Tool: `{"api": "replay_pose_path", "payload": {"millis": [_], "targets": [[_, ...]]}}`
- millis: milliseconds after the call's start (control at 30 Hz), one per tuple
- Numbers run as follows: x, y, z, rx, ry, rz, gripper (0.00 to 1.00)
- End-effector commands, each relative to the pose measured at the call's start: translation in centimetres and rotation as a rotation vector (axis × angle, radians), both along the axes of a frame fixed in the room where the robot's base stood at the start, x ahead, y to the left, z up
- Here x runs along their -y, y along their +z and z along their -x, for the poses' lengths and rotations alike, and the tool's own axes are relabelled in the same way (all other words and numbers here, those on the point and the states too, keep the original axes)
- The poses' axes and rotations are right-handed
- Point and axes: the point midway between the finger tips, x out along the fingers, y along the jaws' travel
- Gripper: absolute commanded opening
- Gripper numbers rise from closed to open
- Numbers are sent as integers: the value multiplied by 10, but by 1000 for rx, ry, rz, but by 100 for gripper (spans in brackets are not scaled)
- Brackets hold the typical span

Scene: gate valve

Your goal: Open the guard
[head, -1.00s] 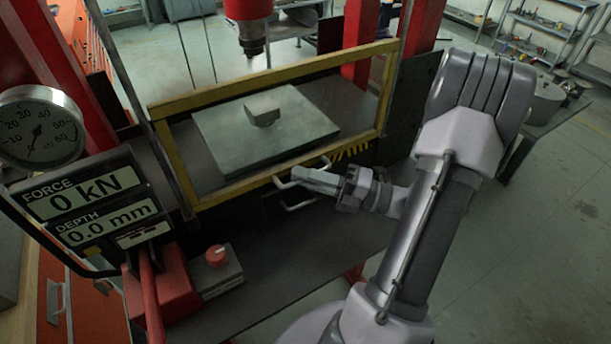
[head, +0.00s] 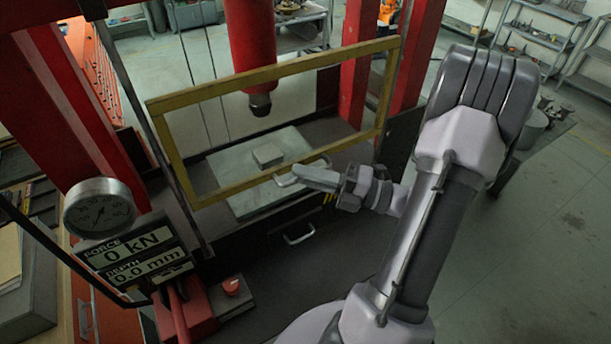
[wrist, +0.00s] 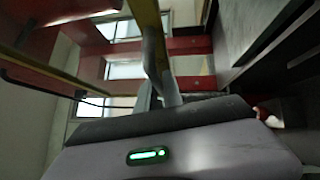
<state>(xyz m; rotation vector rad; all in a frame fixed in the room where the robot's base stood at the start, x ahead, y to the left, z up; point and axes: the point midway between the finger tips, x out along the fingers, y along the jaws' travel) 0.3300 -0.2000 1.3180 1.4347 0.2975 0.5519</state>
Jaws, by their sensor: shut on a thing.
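The guard (head: 165,150) is a yellow rectangular frame across the front of the red press. Its bottom bar hangs above the front edge of the press bed, clear of the lower handle. My gripper (head: 303,177) is shut on the guard's handle (head: 282,183) at the bottom bar; the fingers hide part of that handle. In the wrist view, my gripper's fingers (wrist: 160,85) show close up, with a yellow bar (wrist: 147,28) of the guard at the top.
A grey plate with a small block (head: 268,155) lies under the red press ram (head: 250,50). A lower handle (head: 299,235) is on the bed front. A gauge (head: 99,208), a display reading 0 kN (head: 135,248) and a red button (head: 231,285) are at left.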

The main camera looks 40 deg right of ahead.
Motion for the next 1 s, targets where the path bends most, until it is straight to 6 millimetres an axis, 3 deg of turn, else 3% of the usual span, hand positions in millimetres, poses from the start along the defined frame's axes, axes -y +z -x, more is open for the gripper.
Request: {"api": "replay_pose_path", "payload": {"millis": [33,100,300,733,767,1000], "targets": [[0,29,0,1,-1,-1,0],[0,47,0,1,-1,1,0],[0,78,0,1,-1,1,0],[0,80,0,0,-1,0,0],[0,80,0,0,-1,0,17],[0,81,0,0,-1,0,19]]}}
